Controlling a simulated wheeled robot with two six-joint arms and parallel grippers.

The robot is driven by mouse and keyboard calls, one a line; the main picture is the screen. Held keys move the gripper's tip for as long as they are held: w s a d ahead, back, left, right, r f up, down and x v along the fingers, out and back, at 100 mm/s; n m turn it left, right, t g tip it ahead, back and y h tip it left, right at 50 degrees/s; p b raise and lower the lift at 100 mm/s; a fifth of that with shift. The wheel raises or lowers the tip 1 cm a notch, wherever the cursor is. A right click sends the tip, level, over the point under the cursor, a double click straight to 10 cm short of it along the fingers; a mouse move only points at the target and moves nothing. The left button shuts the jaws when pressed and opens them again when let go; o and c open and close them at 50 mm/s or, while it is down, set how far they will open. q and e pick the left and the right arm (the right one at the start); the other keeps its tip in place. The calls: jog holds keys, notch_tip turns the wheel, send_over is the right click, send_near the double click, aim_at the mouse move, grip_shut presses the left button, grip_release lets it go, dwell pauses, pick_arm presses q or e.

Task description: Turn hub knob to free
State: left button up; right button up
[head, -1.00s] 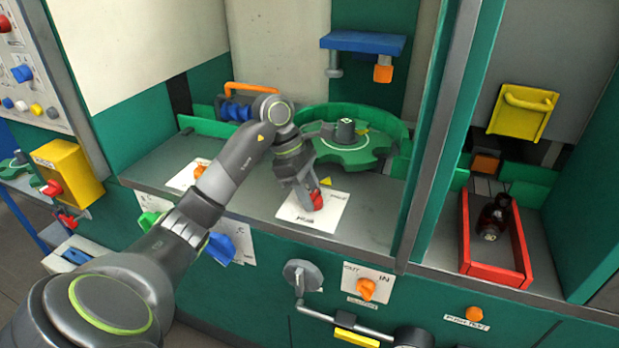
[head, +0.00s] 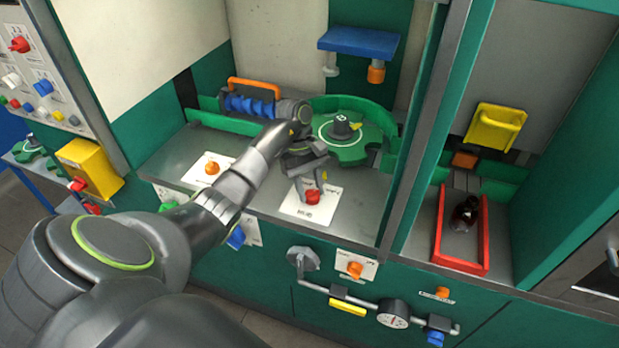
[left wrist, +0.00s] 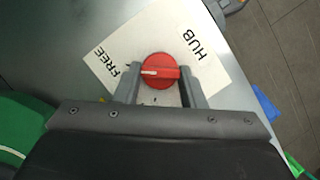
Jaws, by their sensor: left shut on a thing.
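The red hub knob (head: 313,198) sits on a white card (head: 297,209) on the grey counter. In the left wrist view the knob (left wrist: 160,71) is round, with a white pointer line to the left, toward the word FREE on the card (left wrist: 125,55). The word HUB is at the card's upper right. My left gripper (head: 308,193) is shut on the knob from above. In the left wrist view its fingers (left wrist: 160,85) stand on either side of the knob. My right gripper is not in view.
A green notched wheel (head: 350,153) with a dark hub stands behind the knob. An orange knob (head: 212,168) on another card is to the left. A blue shelf (head: 358,42) hangs above. A red tray (head: 482,237) holds a dark amber bottle (head: 464,215) at right.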

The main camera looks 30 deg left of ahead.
pick_arm(q)
jog(key=shift+m+p, duration=0.45)
jog(key=shift+m, duration=0.05)
jog(key=o, duration=1)
jog(key=shift+w, duration=0.1)
